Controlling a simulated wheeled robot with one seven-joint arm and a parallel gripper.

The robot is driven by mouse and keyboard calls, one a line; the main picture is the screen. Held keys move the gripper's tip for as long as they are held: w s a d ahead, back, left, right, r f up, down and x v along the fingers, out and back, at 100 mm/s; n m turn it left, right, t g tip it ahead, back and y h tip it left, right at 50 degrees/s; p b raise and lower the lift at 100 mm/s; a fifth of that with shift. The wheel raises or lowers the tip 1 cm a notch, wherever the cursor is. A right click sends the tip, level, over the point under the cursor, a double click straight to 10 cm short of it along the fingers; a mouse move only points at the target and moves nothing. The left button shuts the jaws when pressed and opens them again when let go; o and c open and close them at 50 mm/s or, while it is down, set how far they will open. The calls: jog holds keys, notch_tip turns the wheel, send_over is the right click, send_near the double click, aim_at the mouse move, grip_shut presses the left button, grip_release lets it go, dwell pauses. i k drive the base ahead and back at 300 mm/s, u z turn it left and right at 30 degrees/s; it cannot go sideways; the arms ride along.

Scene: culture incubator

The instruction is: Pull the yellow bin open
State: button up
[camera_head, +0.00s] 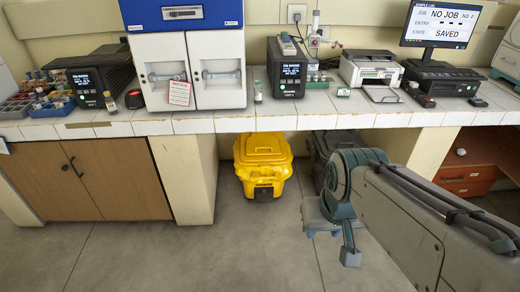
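The yellow bin (262,163) stands on the floor under the bench, upright, with its lid (262,147) down. A raised grip shows on the lid, and a dark label or latch is low on the bin's front. My gripper (331,240) hangs in front of the bench, right of the yellow bin and nearer to me. Its fingers look spread apart, with nothing between them. It does not touch the bin.
A dark grey bin (325,150) stands right of the yellow one, partly hidden by my arm. A tiled bench (200,122) with instruments overhangs both. A pale support (185,175) and wooden cabinet (88,180) are at left. The floor (220,245) before the yellow bin is clear.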

aim_at(263, 171)
jog(key=u, duration=0.15)
jog(key=i, duration=1.9)
jog(key=u, duration=0.4)
